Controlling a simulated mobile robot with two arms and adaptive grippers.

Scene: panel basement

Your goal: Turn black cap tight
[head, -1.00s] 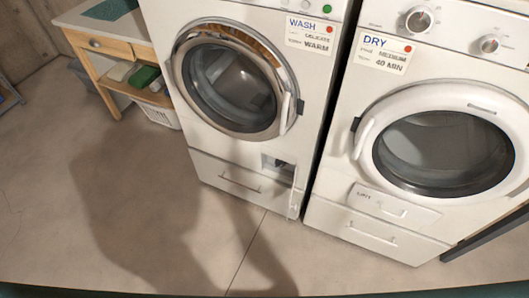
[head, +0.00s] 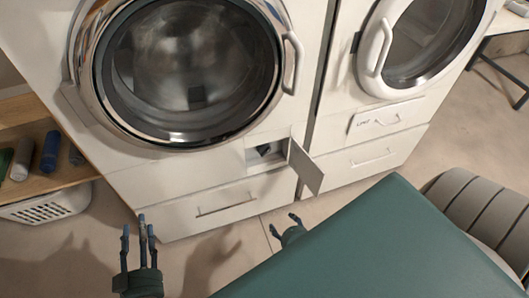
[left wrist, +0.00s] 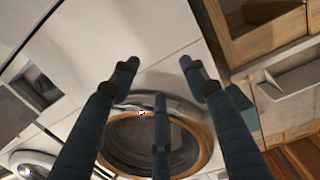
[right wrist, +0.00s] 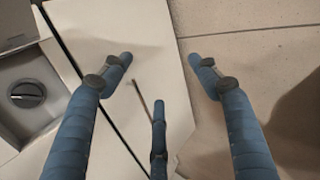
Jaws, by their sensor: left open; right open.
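The black cap (head: 264,150) sits inside a small open hatch low on the front of the washer (head: 225,180). In the right wrist view the cap (right wrist: 28,94) is round with a raised bar across it, at the left, in a grey recess. My right gripper (head: 283,226) is open and empty, below the hatch and apart from the cap. My left gripper (head: 139,228) is open and empty, in front of the washer's lower left corner. The hatch also shows at the left of the left wrist view, where the cap is too dark to make out clearly.
The hatch door (head: 306,168) stands open to the right of the recess. A drawer (head: 225,204) lies below. The dryer (head: 360,150) stands to the right. A wooden shelf with bottles (head: 50,152) and a white basket (head: 48,206) are at the left.

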